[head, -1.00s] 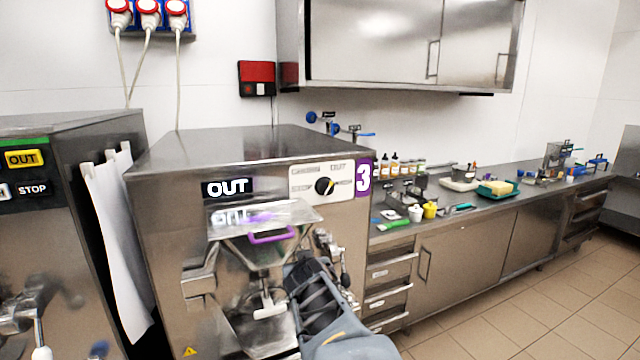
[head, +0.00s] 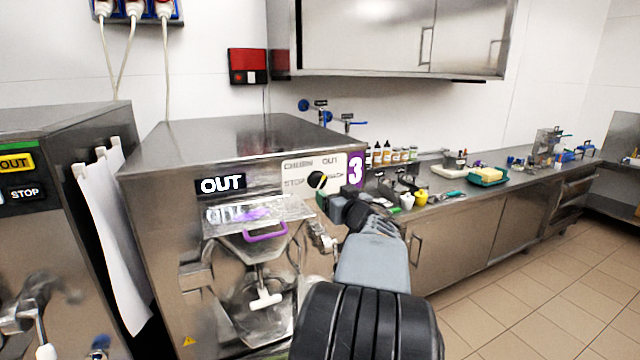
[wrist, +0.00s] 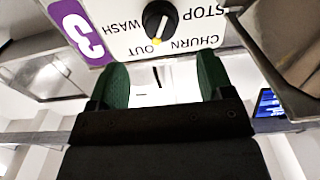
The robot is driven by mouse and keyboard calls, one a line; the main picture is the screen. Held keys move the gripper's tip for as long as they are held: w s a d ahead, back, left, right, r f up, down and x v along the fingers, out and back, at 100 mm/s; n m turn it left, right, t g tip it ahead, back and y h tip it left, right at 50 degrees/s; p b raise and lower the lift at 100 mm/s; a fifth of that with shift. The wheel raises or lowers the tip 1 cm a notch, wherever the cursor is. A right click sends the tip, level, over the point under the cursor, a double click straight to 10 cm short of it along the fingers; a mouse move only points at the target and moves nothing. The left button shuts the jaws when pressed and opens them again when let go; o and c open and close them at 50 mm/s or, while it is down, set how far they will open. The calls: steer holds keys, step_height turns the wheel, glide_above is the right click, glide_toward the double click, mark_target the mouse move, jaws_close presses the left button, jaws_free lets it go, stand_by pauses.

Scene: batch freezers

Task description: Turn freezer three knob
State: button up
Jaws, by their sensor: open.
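The freezer marked 3 (head: 215,150) stands in the middle of the head view. Its black round knob (head: 316,179) sits on a white label panel at the upper right of its front, partly covered by my gripper (head: 330,196). In the wrist view the panel appears upside down, and the knob (wrist: 160,20) has a yellow mark at its lower edge, by the OUT label. My gripper (wrist: 162,74) is open, with green fingers apart and empty. The knob lies just beyond the fingertips, lined up with the gap; no contact shows.
A purple handle (head: 265,232) and hopper project from the freezer's front below the knob. Another freezer (head: 50,150) stands at left. A counter (head: 455,200) with bottles and trays runs along the right. The tiled floor at right is clear.

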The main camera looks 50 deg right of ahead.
mark_target(320, 183)
steer(key=p+x, duration=0.1)
steer(key=x, duration=0.8)
steer(key=shift+w, duration=0.1)
steer(key=c, duration=0.9)
